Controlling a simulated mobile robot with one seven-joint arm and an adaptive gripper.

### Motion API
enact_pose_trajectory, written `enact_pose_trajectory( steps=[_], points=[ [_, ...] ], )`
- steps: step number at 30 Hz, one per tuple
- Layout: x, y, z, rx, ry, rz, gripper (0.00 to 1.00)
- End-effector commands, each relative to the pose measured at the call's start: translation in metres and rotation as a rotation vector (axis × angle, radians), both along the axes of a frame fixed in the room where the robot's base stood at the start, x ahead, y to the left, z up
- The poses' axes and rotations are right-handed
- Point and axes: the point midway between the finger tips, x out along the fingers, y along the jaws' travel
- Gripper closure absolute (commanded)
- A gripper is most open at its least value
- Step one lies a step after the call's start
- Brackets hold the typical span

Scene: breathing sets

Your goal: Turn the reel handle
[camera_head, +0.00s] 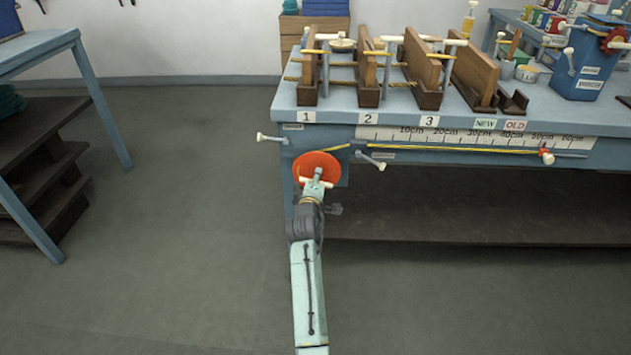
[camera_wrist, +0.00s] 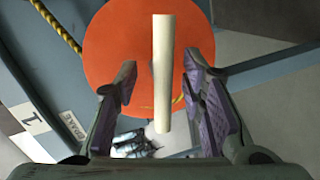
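The reel is an orange-red disc (camera_head: 316,164) on the front left of the workbench, under label 1. Its cream rod-shaped handle (camera_head: 316,181) sticks out toward my gripper (camera_head: 315,194). In the wrist view the reel (camera_wrist: 105,45) fills the upper middle, and the handle (camera_wrist: 163,85) stands between my two purple-padded fingers (camera_wrist: 160,66). The fingers are apart, with a gap on each side of the handle. My gripper is open around the handle and not closed on it. In the head view my arm partly hides the reel's lower side.
The workbench (camera_head: 340,120) carries wooden frames (camera_head: 419,65) with ropes. Cream-tipped levers stick out left (camera_head: 268,138) and right (camera_head: 374,161) of the reel. A ruler strip (camera_head: 480,138) runs along the front. The floor (camera_head: 190,200) to the left is clear.

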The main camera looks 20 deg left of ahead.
Motion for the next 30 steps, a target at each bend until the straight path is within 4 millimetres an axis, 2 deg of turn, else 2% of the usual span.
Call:
enact_pose_trajectory(
  steps=[6,22,30],
  points=[
    [0.0,0.0,-0.0004,0.0,0.0,0.0,0.64],
    [-0.0002,-0.0001,-0.0006,0.0,0.001,0.0,0.99],
    [-0.0002,-0.0002,-0.0007,0.001,0.001,0.0,1.0]
  ],
)
